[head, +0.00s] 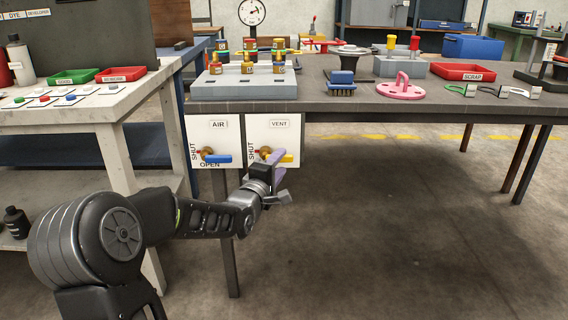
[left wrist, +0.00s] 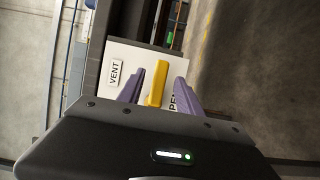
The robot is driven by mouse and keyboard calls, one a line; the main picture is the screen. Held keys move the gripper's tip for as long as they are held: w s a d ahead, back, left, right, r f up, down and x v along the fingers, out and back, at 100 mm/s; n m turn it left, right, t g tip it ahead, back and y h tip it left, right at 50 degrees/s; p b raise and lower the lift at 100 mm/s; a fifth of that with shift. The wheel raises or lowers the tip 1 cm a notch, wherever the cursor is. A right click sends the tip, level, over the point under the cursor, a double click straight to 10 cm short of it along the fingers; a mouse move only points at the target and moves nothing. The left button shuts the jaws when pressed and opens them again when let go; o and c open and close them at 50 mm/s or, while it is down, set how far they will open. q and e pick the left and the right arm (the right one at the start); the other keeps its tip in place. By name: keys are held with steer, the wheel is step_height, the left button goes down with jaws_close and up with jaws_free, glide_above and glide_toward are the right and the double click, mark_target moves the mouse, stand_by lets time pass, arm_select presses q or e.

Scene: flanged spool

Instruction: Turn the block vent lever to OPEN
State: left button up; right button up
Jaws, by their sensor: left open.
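The white vent panel (head: 284,134) hangs from the front edge of the dark bench, with VENT above and SHUT up its left side. Its yellow lever (head: 287,158) points right from a brass valve body (head: 265,152), roughly level. My left gripper (head: 279,163) is in front of this panel and hides its lower part. In the left wrist view, the yellow lever (left wrist: 157,84) shows between my two purple, parted fingers (left wrist: 158,88), with a gap on each side. The OPEN lettering (left wrist: 174,102) is partly hidden by a finger. Contact cannot be told. My right gripper is not in view.
The air panel (head: 217,136) with a blue lever (head: 218,158) is just left of the vent panel. A bench leg (head: 231,235) stands below. A pale table (head: 110,105) is at left. The floor right of my gripper is clear.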

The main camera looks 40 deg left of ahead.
mark_target(282, 160)
arm_select(q)
steer(key=shift+b+x, duration=0.4)
steer(key=shift+x, duration=1.4)
steer(key=shift+c, duration=0.2)
jaws_close()
